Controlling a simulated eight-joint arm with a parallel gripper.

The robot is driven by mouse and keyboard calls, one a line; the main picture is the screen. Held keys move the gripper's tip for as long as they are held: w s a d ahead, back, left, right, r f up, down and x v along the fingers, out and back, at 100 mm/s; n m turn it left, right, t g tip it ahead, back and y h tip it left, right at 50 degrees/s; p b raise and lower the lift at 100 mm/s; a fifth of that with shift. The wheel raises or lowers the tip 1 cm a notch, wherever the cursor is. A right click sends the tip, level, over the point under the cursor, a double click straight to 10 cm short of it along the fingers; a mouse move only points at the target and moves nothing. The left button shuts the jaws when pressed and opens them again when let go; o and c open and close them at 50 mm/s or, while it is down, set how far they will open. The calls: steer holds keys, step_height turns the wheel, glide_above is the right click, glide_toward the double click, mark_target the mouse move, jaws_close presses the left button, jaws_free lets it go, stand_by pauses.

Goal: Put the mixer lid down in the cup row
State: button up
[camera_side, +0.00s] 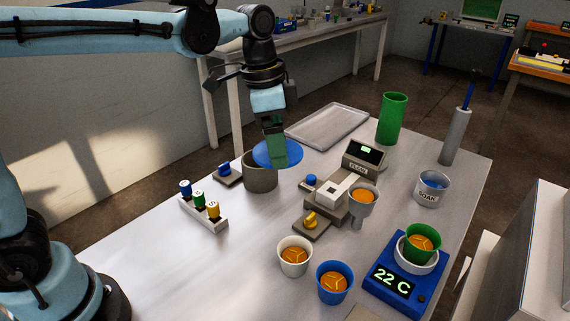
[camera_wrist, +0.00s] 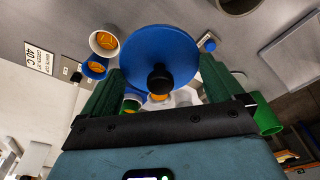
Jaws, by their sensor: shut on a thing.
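The mixer lid is a blue disc (camera_side: 265,153) with a black knob, seen large in the wrist view (camera_wrist: 155,50). My gripper (camera_side: 275,155) is shut on the lid by its knob; the green fingers flank it in the wrist view (camera_wrist: 160,80). A white cup (camera_side: 295,268) and a blue cup (camera_side: 333,292) with orange contents stand at the table's front. A green cup (camera_side: 421,236) sits in the blue heater (camera_side: 393,282) reading 22 C.
The FLOW device (camera_side: 358,168) with a grey cup (camera_side: 362,203) stands mid-table. A rack of bottles (camera_side: 203,214) is left. A tray (camera_side: 325,125), green cylinder (camera_side: 392,118) and SOAK pot (camera_side: 432,192) stand farther back. Bare table lies at the front left.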

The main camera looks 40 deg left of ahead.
steer(key=s+d+f, duration=0.3)
steer(key=s, duration=0.4)
steer(key=s+d+f, duration=0.3)
steer(key=s+d, duration=0.1)
steer(key=s, duration=0.4)
steer(key=w+a+f, duration=0.4)
steer(key=w+a, duration=0.1)
steer(key=w+a+f, duration=0.3)
steer(key=shift+a, duration=0.1)
steer(key=shift+f, duration=1.95)
steer(key=shift+f, duration=0.1)
steer(key=o, duration=0.7)
